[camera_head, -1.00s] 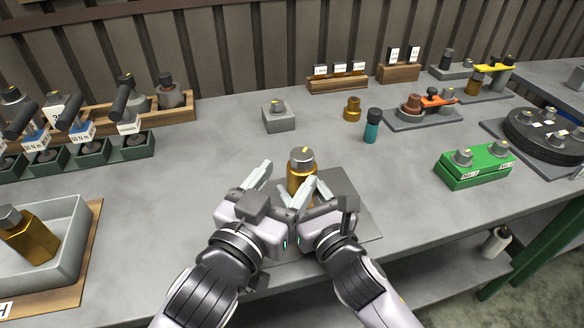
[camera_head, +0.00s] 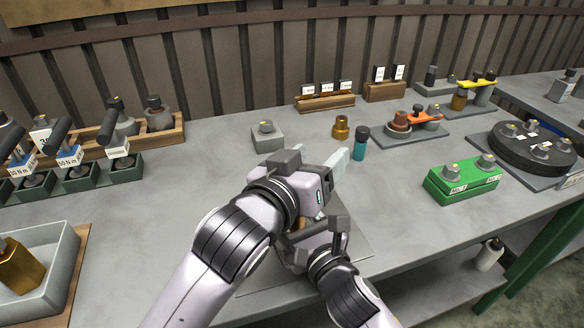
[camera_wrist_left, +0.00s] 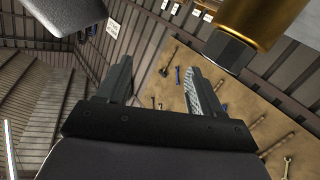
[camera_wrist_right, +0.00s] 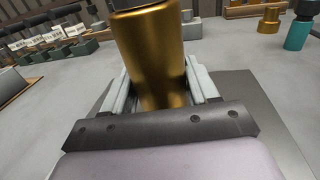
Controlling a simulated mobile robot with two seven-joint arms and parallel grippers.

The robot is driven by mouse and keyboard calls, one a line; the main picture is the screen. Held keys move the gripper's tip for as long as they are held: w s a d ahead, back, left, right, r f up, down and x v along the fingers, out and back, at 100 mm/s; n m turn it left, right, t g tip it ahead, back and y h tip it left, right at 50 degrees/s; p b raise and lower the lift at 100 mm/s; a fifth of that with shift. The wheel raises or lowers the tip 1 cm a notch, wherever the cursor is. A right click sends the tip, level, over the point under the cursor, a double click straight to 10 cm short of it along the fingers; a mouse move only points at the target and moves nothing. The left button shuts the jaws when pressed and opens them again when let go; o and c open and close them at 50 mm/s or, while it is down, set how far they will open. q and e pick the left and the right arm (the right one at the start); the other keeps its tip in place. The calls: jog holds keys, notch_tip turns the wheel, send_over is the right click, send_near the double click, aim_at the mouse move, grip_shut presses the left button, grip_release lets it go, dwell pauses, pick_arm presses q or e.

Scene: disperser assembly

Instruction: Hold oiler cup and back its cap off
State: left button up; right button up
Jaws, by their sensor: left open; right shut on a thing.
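The oiler cup is a brass cylinder (camera_wrist_right: 155,60) that fills the middle of the right wrist view. My right gripper (camera_wrist_right: 160,92) is shut on its body, one finger on each side. In the left wrist view the brass body (camera_wrist_left: 262,18) is at the top right, with the dark grey hex cap (camera_wrist_left: 229,50) on its end. My left gripper (camera_wrist_left: 160,88) is open and empty, and the cap is outside its jaws. In the head view my left gripper (camera_head: 338,166) hides most of the cup and my right gripper.
A grey block with a fitting (camera_head: 267,137), a small brass fitting (camera_head: 341,128) and a teal bottle (camera_head: 360,146) stand behind my grippers. A green holder (camera_head: 464,180) is on the right. A grey tray (camera_head: 62,262) with a brass part is at the left front.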

pick_arm(q)
jog(key=w+d+f+m+g+y, duration=0.25)
jog(key=d+f+m+g, duration=0.25)
jog(key=d+m+g, duration=0.35)
jog(key=a+r+m+g+y, duration=0.65)
jog(key=a+r, duration=0.55)
jog(key=r, duration=0.2)
jog(key=shift+m+t, duration=0.4)
jog(key=shift+m, duration=0.1)
jog(key=f, duration=1.2)
jog(key=shift+s, duration=0.4)
jog(key=c, duration=1.1)
